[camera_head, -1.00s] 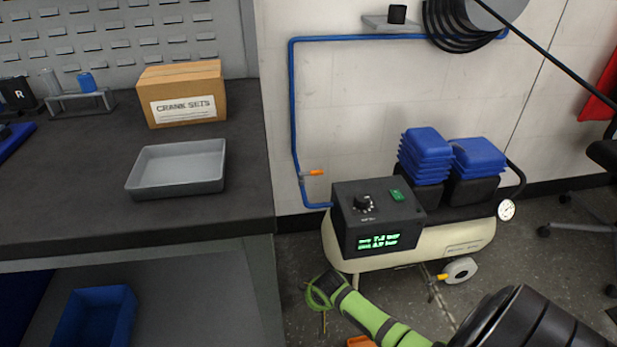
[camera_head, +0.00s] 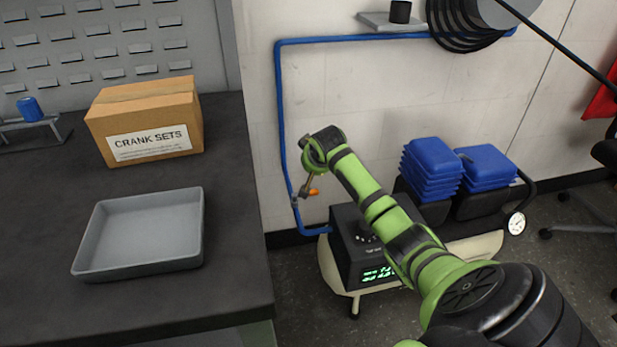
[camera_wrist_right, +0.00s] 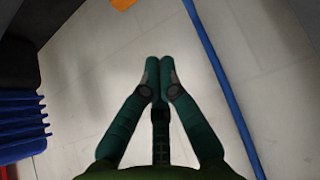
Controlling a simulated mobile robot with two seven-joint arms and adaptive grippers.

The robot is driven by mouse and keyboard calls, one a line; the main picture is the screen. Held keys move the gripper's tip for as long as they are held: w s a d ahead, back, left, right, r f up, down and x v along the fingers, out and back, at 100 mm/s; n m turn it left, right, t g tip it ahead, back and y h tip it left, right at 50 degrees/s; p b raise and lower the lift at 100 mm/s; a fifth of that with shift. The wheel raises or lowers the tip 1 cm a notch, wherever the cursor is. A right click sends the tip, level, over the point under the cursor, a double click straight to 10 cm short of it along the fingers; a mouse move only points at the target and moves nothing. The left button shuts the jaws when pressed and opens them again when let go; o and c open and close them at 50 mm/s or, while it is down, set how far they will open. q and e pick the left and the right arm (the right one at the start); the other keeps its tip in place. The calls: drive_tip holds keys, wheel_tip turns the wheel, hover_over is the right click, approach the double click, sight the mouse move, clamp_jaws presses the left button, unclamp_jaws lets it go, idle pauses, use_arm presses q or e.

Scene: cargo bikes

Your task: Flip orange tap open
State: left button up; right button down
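The orange tap handle (camera_head: 314,192) sits on the blue wall pipe (camera_head: 281,110), just above the pipe's lower bend, and points to the right. My right arm reaches in from the lower right. Its gripper (camera_head: 307,186) hangs down close beside the tap; contact cannot be told in the head view. In the right wrist view the gripper's two fingertips (camera_wrist_right: 160,65) are together, with nothing seen between them. An orange patch (camera_wrist_right: 122,4), apparently the tap handle, is at the top edge beyond the fingertips, left of the blue pipe (camera_wrist_right: 222,85). My left gripper is not in view.
The compressor (camera_head: 350,260) stands under my right arm, beside stacked blue bins (camera_head: 432,168). The workbench (camera_head: 235,210) on the left holds a grey tray (camera_head: 140,235) and a cardboard box (camera_head: 150,120). Bare wall lies around the pipe.

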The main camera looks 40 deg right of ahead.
drive_tip(key=shift+s+a, duration=0.1)
drive_tip(key=shift+s, duration=0.05)
drive_tip(key=shift+w+f, duration=0.35)
drive_tip(key=shift+f, duration=0.1)
use_arm(q)
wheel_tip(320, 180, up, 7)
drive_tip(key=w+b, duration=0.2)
drive_tip(key=b, duration=0.1)
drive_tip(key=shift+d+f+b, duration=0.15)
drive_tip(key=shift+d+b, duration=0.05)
drive_tip(key=shift+b, duration=0.1)
use_arm(e)
wheel_tip(320, 180, down, 7)
drive_tip(key=w+d, duration=0.1)
drive_tip(key=shift+w, duration=0.15)
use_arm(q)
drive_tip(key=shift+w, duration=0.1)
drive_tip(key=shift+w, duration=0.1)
use_arm(e)
drive_tip(key=shift+r, duration=0.1)
